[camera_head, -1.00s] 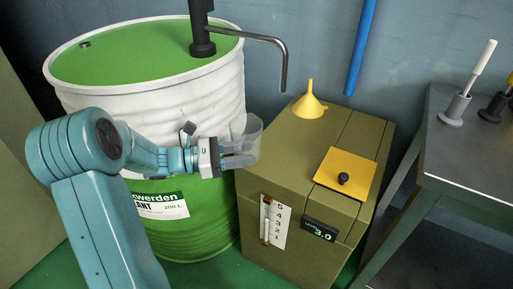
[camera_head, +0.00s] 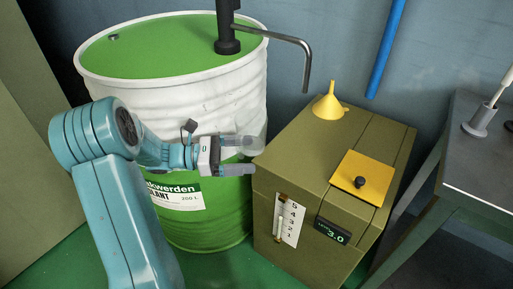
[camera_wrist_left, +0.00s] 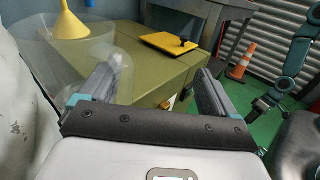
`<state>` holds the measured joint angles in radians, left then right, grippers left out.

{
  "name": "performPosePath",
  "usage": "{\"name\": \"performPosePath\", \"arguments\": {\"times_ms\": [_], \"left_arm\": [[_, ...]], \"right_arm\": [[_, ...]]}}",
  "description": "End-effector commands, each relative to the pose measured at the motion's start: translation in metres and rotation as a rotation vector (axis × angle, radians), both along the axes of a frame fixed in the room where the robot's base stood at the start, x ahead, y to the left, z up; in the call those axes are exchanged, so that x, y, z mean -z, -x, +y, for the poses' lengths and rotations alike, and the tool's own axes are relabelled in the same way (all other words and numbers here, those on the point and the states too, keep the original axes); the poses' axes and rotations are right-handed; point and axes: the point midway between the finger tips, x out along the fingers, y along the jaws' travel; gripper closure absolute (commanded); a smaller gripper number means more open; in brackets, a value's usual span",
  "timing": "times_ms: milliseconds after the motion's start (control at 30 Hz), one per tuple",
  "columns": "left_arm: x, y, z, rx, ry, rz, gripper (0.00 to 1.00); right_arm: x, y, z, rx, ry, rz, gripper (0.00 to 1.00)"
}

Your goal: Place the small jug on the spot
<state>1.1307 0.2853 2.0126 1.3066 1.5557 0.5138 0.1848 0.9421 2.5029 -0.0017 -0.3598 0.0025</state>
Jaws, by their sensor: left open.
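The small jug is a clear, see-through vessel (camera_head: 256,145). It shows at the fingers of my left gripper (camera_head: 238,156), in front of the drum. In the left wrist view the jug (camera_wrist_left: 35,65) is large at the left, and its outline overlaps the left finger. My left gripper (camera_wrist_left: 155,92) is open. The gap between its fingers looks empty in that view. I cannot tell whether the jug touches a finger. I cannot make out a marked spot. My right gripper is not seen.
A green and white drum (camera_head: 215,215) with a pump pipe (camera_head: 285,38) stands behind my left arm. To its right is an olive box (camera_head: 300,145) bearing a yellow funnel (camera_head: 328,104) and a yellow plate (camera_head: 365,175). A grey table (camera_head: 480,165) stands far right.

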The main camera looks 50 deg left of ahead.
Motion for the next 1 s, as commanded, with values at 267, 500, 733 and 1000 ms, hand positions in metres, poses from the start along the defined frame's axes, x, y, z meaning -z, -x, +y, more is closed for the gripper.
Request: {"name": "performPosePath", "arguments": {"times_ms": [267,500,733,1000], "left_arm": [[-0.002,0.021,0.024,-0.032,-0.008,-0.002,0.0],[-0.001,0.021,0.025,-0.032,-0.008,0.001,0.34],[-0.001,0.021,0.024,-0.03,-0.007,0.0,1.0],[-0.001,0.021,0.022,-0.026,-0.005,-0.002,1.0]], "right_arm": [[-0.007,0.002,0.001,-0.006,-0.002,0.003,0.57],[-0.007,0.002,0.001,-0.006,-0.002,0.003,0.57],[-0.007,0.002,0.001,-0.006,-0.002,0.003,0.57],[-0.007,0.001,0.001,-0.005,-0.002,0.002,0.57]]}}
